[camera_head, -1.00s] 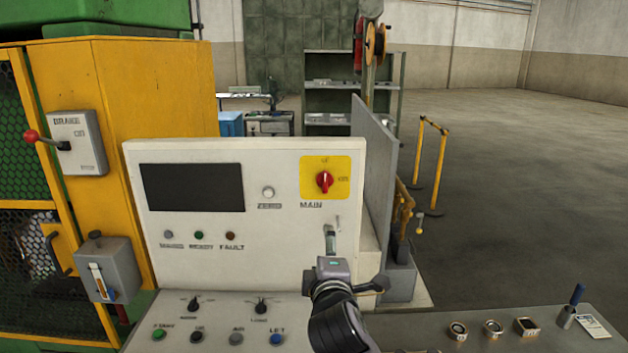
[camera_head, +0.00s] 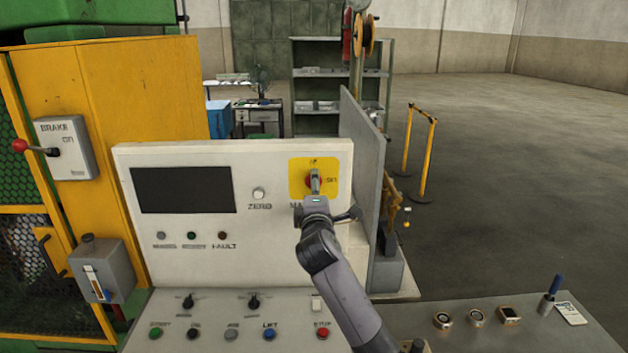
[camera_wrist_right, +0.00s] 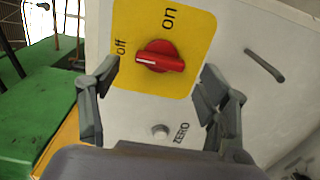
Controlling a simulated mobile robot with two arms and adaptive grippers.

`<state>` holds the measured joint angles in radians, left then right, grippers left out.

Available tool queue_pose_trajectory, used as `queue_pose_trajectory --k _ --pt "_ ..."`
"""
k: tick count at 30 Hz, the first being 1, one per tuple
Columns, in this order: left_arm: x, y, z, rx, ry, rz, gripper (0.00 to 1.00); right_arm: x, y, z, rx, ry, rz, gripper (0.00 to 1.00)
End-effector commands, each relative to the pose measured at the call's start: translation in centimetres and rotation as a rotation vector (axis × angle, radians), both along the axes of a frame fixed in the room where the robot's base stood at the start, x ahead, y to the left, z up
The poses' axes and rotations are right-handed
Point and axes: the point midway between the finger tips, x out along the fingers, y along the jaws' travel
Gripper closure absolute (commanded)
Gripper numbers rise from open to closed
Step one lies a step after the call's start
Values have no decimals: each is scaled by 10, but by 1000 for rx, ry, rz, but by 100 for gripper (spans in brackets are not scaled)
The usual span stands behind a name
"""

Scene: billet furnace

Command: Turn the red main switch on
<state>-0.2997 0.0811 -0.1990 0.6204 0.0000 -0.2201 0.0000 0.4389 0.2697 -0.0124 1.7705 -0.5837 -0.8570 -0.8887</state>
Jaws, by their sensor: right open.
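The red main switch (camera_wrist_right: 160,56) is a rotary knob on a yellow plate (camera_wrist_right: 200,30) marked "off" and "on". In the right wrist view its white mark points left, to the "off" side. In the head view the knob is mostly hidden behind my right gripper (camera_head: 315,178), which is in front of the yellow plate (camera_head: 297,170). My right gripper (camera_wrist_right: 160,82) is open, with one finger to each side of the knob; I see no contact. My left gripper is not in view.
The pale control panel (camera_head: 200,240) has a dark screen (camera_head: 181,190) and a ZERO button (camera_head: 258,194). A grey upright plate (camera_head: 360,165) stands close to the right of the switch. A brake lever (camera_head: 20,146) is at the left.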

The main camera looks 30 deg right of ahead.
Motion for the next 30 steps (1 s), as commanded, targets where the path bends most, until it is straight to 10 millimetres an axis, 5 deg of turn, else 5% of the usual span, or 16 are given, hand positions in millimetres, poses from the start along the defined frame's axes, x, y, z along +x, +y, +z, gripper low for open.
queue_pose_trajectory --k 7,19,30 --pt "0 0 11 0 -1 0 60 24 -15 1 -1 1 -2 30" --pt "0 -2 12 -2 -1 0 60 29 -18 0 1 -1 -1 30" --pt "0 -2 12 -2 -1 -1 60 29 -18 0 0 0 0 54"
